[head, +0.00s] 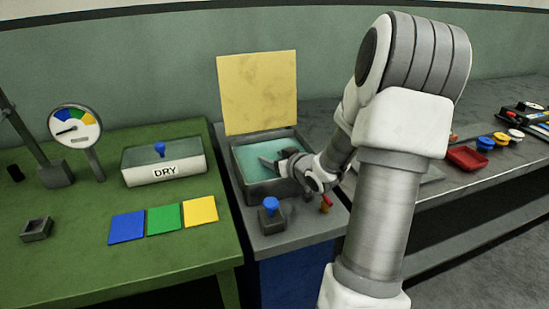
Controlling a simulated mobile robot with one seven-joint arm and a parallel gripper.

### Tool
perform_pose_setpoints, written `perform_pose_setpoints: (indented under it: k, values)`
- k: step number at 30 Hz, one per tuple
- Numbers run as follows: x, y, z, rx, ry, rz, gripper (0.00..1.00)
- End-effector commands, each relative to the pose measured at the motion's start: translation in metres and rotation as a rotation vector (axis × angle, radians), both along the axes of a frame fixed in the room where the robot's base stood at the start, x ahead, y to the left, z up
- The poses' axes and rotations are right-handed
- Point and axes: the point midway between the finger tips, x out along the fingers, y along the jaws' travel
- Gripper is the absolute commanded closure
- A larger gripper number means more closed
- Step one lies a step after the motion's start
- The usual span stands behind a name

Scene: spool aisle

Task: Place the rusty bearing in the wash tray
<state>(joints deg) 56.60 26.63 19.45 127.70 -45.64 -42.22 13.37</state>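The wash tray (270,190) looks like the dark grey, square-walled basin with teal liquid inside, near the picture's middle. A yellow panel (258,92) stands upright behind it. My arm reaches in from the right, and my gripper (276,162) is over the tray's right half, low near the liquid. The fingers are small and dark here, so I cannot tell whether they are open or shut, or hold anything. I cannot make out the rusty bearing; it may be hidden by the gripper or arm.
A blue-knobbed block (271,216) and a red handle (326,203) sit in front of the tray. The green table (60,275) at left holds a DRY box (163,165), a gauge (75,127) and coloured squares (164,219). A red tray (467,158) lies on the right bench.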

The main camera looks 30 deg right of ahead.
Motion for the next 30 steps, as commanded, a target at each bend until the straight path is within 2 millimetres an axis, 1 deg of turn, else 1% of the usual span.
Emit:
perform_pose_setpoints:
  k: [1,3,7,10,11,18,21,25,30]
  values:
    - [-0.006,0.002,-0.015,0.006,0.030,0.002,0.37]
    - [-0.006,0.002,-0.015,0.005,0.030,0.002,0.37]
    - [-0.006,0.001,-0.009,0.004,0.029,0.001,0.37]
    - [-0.006,0.001,0.003,0.004,0.029,0.000,0.37]
    - [-0.013,0.001,0.004,0.003,0.030,-0.002,0.37]
    - [-0.063,0.003,0.030,0.003,0.023,-0.004,0.37]
    - [-0.082,0.005,0.039,0.004,0.020,-0.002,0.37]
    - [-0.100,0.006,0.047,0.003,0.017,-0.002,0.37]
    - [-0.112,0.007,0.051,0.004,0.016,-0.001,0.37]
